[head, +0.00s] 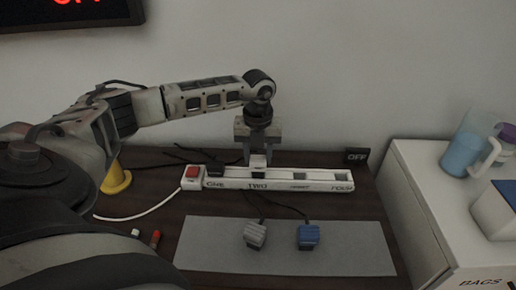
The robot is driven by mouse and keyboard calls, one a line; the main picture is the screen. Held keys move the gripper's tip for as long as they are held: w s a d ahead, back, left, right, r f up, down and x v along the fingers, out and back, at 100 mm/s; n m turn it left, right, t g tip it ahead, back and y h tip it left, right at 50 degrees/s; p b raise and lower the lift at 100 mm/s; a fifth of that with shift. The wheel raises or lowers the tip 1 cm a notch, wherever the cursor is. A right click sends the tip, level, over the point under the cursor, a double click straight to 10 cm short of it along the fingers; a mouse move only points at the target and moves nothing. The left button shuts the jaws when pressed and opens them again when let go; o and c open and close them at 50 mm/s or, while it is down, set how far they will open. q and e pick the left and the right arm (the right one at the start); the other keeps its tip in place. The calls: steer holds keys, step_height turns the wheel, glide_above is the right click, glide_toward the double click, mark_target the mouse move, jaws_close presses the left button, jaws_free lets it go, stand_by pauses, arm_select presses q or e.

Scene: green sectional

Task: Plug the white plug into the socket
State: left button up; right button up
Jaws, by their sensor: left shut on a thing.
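A white power strip (275,184) lies on the dark table, with a row of sockets labelled along its front; "ONE" and "TWO" can be read at the left. My left gripper (258,153) points down over the strip and is shut on the white plug (258,161). The plug is at the socket above the label "TWO"; whether its prongs are in the socket cannot be told. A dark plug (215,169) sits at the socket marked "ONE". My right gripper is not in view.
A grey plug (255,234) and a blue plug (308,236) lie on a grey mat (350,250) in front. The strip has a red switch (194,171) and a white cord. A white cabinet (430,170) bounds the right.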

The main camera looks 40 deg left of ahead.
mark_target(258, 158)
arm_select(q)
steer(key=shift+f+b, duration=0.75)
steer(key=shift+f, duration=0.45)
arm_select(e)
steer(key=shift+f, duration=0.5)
arm_select(q)
steer(key=o, duration=1.1)
steer(key=shift+c, duration=0.2)
step_height(258, 158, up, 16)
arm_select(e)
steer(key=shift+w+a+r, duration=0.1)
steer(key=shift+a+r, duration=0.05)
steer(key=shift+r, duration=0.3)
